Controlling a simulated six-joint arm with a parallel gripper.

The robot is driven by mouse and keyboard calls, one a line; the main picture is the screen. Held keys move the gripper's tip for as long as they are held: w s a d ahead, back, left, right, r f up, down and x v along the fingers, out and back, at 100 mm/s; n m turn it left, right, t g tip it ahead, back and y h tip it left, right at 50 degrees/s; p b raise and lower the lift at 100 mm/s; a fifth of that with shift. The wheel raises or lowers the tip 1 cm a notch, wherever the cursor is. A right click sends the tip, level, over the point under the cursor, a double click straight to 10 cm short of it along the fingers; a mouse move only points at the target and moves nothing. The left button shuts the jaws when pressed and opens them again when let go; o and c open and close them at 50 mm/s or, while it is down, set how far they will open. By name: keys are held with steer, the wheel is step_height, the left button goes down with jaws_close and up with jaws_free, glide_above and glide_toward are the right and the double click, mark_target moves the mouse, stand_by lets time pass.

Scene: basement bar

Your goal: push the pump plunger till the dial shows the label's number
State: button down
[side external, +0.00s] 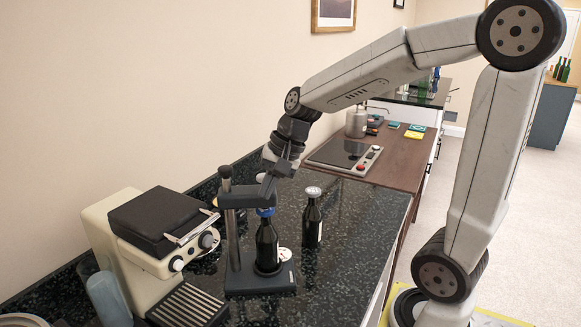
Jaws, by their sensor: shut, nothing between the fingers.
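A dark pump stand (260,284) with an upright post and a top arm stands on the black speckled counter. A dark bottle (267,246) stands upright on its base, with a blue piece (265,212) at its top. My gripper (267,193) points down, shut and empty, just above the blue piece and by the stand's top arm. I cannot tell whether it touches either. A small white disc (284,254) shows beside the bottle; I cannot tell whether it is the dial. No number can be read, and the plunger cannot be made out clearly.
A second dark bottle (312,220) with a silver cap stands just right of the stand. A cream coffee machine (150,245) stands to the left, with a bluish cup (105,295) beside it. A hotplate (345,155) lies behind on a brown counter. The counter's right front is clear.

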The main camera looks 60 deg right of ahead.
steer(key=w+d+r+m+t+y, duration=0.2)
steer(key=r+m, duration=0.5)
steer(key=r, duration=0.6)
steer(key=shift+w+d+m+t+y, duration=0.2)
steer(key=shift+d+m+t+y, duration=0.3)
steer(key=shift+d, duration=0.45)
steer(key=shift+f, duration=4.35)
steer(key=shift+f, duration=1.5)
